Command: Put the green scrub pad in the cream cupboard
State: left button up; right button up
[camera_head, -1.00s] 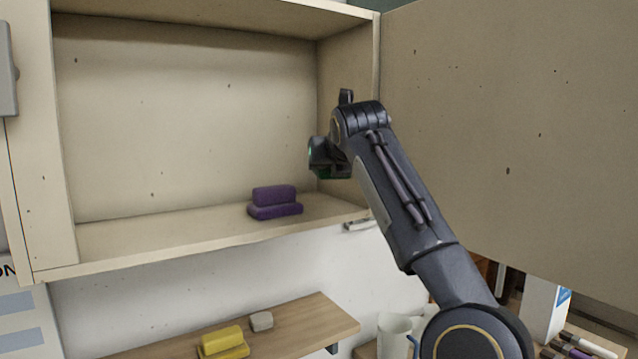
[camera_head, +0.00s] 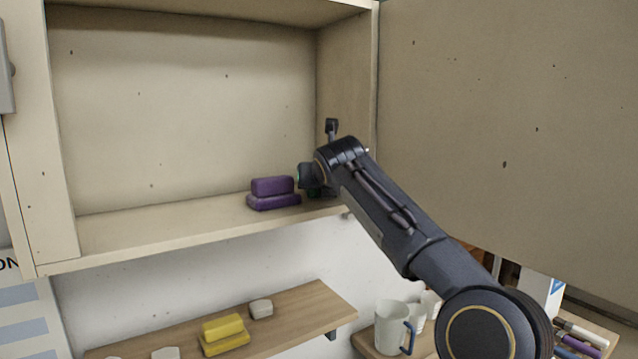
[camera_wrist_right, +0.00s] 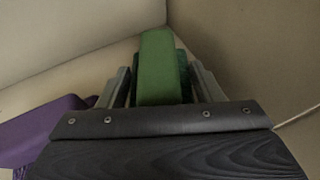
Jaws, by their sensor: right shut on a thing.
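The green scrub pad (camera_wrist_right: 158,72) is between the fingers of my right gripper (camera_wrist_right: 160,88) in the right wrist view, and the gripper is shut on it. In the head view my right gripper (camera_head: 312,180) is inside the open cream cupboard (camera_head: 180,235), low near its right wall, close to the shelf floor. The pad is mostly hidden there behind the gripper and wrist. I cannot tell whether the pad touches the shelf. My left gripper is not in view.
The cupboard door (camera_head: 500,130) stands open at the right. A wooden shelf (camera_head: 300,308) below holds yellow pads (camera_head: 224,335). The cupboard's left floor is clear.

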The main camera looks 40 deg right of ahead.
jog(key=shift+w+f, duration=0.15)
jog(key=shift+w, duration=0.05)
jog(key=shift+f, duration=0.1)
jog(key=o, duration=0.8)
